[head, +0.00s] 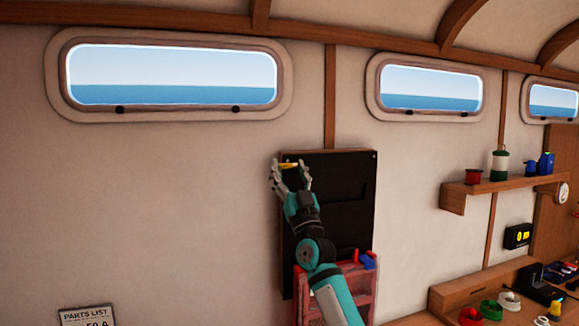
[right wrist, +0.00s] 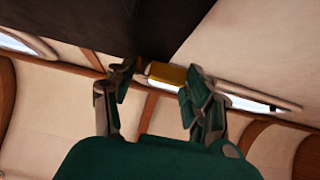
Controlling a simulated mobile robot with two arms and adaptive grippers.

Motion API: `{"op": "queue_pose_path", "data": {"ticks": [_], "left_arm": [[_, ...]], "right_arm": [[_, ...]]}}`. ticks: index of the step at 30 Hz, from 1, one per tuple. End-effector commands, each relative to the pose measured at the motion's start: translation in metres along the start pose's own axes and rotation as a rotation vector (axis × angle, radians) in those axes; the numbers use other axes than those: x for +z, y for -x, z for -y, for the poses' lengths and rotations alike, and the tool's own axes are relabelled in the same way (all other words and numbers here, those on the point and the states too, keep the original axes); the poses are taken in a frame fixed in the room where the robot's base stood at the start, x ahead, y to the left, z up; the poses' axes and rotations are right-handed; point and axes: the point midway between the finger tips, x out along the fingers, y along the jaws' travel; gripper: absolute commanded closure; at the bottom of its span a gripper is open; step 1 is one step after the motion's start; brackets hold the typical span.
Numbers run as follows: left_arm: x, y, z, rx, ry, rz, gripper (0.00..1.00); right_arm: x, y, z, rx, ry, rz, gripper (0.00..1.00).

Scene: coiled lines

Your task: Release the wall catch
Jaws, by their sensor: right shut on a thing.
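The wall catch (head: 288,165) is a small yellow piece at the top left corner of a dark panel (head: 345,185) that stands upright against the wall. My right gripper (head: 290,174) is at this corner, shut on the catch. In the right wrist view the yellow catch (right wrist: 167,73) lies between the two fingers of the gripper (right wrist: 160,78), partly hidden by the right finger. My left gripper is not in view.
A red frame (head: 367,290) with a blue piece stands below the panel, partly behind my right arm. A wooden shelf (head: 505,184) with a lantern and a red cup is at right. A bench with coiled lines (head: 490,310) is at lower right.

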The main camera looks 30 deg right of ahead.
Motion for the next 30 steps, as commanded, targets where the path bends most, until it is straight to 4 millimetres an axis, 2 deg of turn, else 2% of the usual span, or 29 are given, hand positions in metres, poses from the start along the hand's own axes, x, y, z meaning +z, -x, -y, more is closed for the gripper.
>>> {"op": "queue_pose_path", "data": {"ticks": [3, 17, 18, 24, 30], "left_arm": [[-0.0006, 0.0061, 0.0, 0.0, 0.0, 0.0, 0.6], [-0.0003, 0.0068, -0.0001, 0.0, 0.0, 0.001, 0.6], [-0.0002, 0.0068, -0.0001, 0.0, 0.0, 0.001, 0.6], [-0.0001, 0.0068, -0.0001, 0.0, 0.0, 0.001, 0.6], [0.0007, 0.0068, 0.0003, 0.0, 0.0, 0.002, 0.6]], "right_arm": [[-0.0017, -0.0016, 0.0004, 0.021, -0.021, 0.0, 0.8], [-0.0023, -0.0012, -0.0002, 0.033, -0.035, -0.004, 0.79], [-0.0024, -0.0013, -0.0002, 0.033, -0.035, -0.004, 0.46], [-0.0021, -0.0012, 0.0, 0.033, -0.034, -0.004, 0.23], [-0.0016, -0.001, 0.0002, 0.032, -0.033, -0.003, 0.23]]}}
